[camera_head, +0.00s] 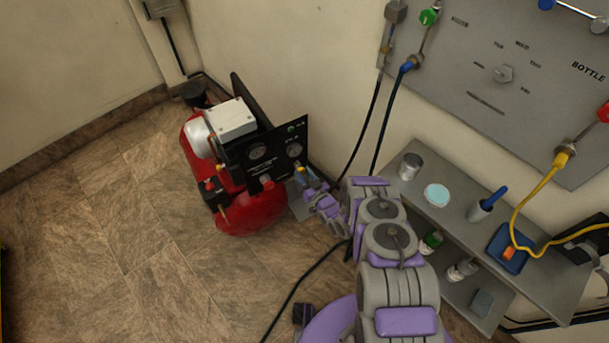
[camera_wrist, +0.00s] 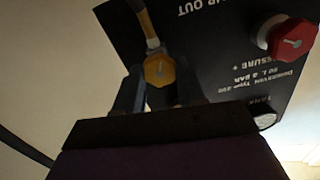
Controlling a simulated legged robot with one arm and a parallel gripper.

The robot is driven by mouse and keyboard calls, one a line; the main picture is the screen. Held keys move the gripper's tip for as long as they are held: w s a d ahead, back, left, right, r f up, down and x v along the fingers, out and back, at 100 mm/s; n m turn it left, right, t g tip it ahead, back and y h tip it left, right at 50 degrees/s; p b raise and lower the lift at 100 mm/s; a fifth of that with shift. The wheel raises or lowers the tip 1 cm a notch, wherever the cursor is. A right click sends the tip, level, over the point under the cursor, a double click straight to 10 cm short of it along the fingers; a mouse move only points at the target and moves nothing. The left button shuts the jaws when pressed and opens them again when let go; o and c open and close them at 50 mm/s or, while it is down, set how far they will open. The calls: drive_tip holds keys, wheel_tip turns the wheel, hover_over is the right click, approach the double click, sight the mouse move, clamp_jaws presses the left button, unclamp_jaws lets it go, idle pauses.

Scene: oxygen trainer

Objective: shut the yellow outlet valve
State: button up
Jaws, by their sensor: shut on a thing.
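The yellow outlet valve (camera_wrist: 160,70) is a small faceted knob on a yellow fitting, on the black panel of the red compressor, beside lettering ending in "OUT". My gripper (camera_wrist: 157,82) has one finger on each side of the knob and is shut on it. In the head view my gripper (camera_head: 304,174) reaches the right part of the compressor's panel (camera_head: 270,150). The valve is small there and largely covered by my gripper.
A red knob (camera_wrist: 290,40) sits on the same panel, to the right in the wrist view. The red compressor tank (camera_head: 250,212) stands on the tiled floor. A grey shelf (camera_head: 455,218) with containers stands at the right, below a wall panel (camera_head: 480,95) with hoses. Floor at the left is clear.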

drive_tip(key=shift+m, duration=2.4)
drive_tip(key=shift+d, duration=0.1)
drive_tip(key=o, duration=1.1)
drive_tip(key=shift+c, duration=0.2)
drive_tip(key=shift+s, duration=0.1)
